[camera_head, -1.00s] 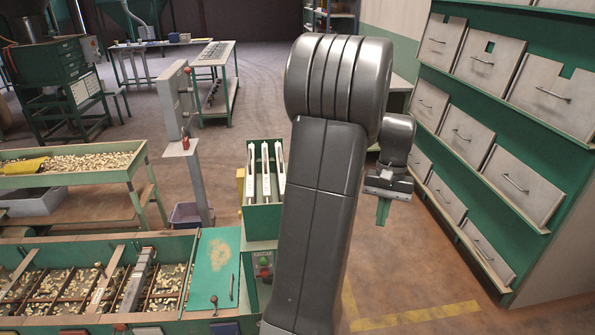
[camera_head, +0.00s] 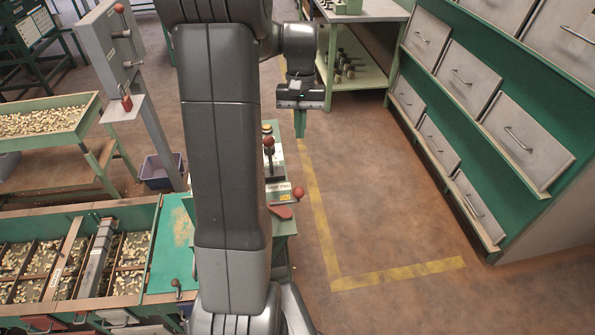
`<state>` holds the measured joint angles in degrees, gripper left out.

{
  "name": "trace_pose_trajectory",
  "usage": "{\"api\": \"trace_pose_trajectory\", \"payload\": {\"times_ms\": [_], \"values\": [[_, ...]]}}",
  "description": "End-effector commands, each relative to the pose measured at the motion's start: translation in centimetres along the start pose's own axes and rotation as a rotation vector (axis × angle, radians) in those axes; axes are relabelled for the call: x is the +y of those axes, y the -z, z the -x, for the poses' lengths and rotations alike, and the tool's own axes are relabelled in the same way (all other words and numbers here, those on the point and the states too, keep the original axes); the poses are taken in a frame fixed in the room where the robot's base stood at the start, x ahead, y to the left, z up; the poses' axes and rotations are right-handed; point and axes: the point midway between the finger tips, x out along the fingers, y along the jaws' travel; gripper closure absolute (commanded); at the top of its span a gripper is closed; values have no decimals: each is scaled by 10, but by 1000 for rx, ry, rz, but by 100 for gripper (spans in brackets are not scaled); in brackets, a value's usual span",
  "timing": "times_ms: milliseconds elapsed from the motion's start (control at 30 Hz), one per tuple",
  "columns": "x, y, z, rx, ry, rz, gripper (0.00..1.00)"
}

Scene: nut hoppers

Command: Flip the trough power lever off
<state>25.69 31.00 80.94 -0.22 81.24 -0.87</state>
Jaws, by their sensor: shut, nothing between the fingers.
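I cannot tell by a readable label which lever is the trough power lever. A black lever with a red ball (camera_head: 268,145) stands upright on a small labelled panel right of my arm; the label is too small to read surely. A grey post box (camera_head: 104,42) at the upper left also carries a red-ball lever (camera_head: 120,9). My gripper (camera_head: 300,124) points down, shut and empty, above and to the right of the panel lever in the picture, apart from it. My arm hides part of the panel's stand.
A nut trough (camera_head: 75,212) with dividers lies at the lower left, with a green cover plate (camera_head: 171,240). Another red knob (camera_head: 299,193) sticks out at the panel's front edge. A drawer rack (camera_head: 460,115) stands at right. Floor (camera_head: 370,215) between is clear.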

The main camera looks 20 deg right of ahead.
Motion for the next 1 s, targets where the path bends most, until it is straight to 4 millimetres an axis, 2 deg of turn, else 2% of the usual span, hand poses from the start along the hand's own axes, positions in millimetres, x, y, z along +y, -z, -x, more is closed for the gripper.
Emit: {"api": "trace_pose_trajectory", "payload": {"times_ms": [167,267,367,733,800,1000], "values": [[0,0,-2,-1,0,0,100],[0,0,-11,-3,0,0,100],[0,-1,-26,-5,0,0,100],[0,-2,-104,-5,0,0,100],[0,-14,-104,-2,0,0,100],[0,-32,-114,-1,0,0,100]]}}
